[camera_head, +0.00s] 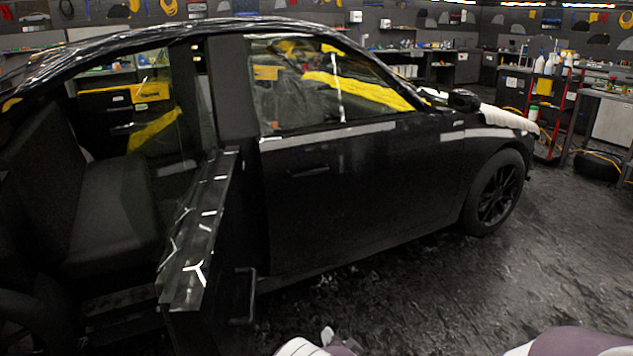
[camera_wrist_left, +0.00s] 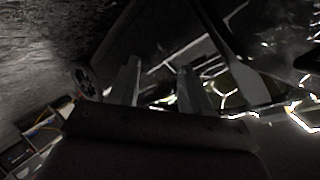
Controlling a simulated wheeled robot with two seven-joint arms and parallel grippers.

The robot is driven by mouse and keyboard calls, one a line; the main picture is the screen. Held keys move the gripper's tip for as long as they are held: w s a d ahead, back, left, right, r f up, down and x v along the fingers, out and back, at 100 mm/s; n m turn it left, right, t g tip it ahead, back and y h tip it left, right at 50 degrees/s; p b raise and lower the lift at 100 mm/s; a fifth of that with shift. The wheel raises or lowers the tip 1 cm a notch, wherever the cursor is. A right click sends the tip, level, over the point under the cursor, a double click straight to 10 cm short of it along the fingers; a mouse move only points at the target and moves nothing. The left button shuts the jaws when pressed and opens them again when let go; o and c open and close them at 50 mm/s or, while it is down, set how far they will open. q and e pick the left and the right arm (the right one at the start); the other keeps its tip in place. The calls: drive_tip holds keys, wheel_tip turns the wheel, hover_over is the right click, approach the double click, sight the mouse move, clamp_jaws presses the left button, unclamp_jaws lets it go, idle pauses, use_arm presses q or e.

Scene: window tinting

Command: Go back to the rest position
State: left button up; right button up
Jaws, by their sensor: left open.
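My left gripper (camera_wrist_left: 158,64) shows in the left wrist view as two grey fingers standing apart, with nothing seen between them. Behind them are dark surfaces with bright, broken reflections. White and purple parts of my own arms show at the bottom edge of the head view, but no fingertips can be made out there. My right gripper is not in view. A black car (camera_head: 370,190) fills much of the head view. Its front door is shut, and its rear door (camera_head: 240,230) stands open toward me.
The open rear door juts out at centre left, with a handle low on its side. A dark seat (camera_head: 115,200) shows inside the car. Wet-looking dark floor (camera_head: 400,285) is clear in front of the car. A red cart (camera_head: 550,115) with bottles stands at the right.

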use_arm(q)
drive_tip(key=s+a+n+g+h, duration=0.35)
drive_tip(key=s+g, duration=0.45)
drive_tip(key=s, duration=0.4)
drive_tip(key=s+a+r+n+g, duration=0.1)
drive_tip(key=s+a+r+g, duration=0.15)
drive_tip(key=s+a, duration=0.4)
drive_tip(key=s+a+r+n+g+y, duration=0.1)
drive_tip(key=s+a+r, duration=0.35)
drive_tip(key=s, duration=0.35)
drive_tip(key=s+a+r+n+g, duration=0.1)
drive_tip(key=s+a+r, duration=0.2)
drive_tip(key=s+a, duration=0.4)
wheel_tip(320, 180, up, 17)
drive_tip(key=w+a+p, duration=0.1)
drive_tip(key=p, duration=1.4)
drive_tip(key=shift+w+a+n+t, duration=0.15)
drive_tip(key=shift+w+n+t, duration=0.05)
drive_tip(key=shift+n+t, duration=0.2)
drive_tip(key=shift+r, duration=0.1)
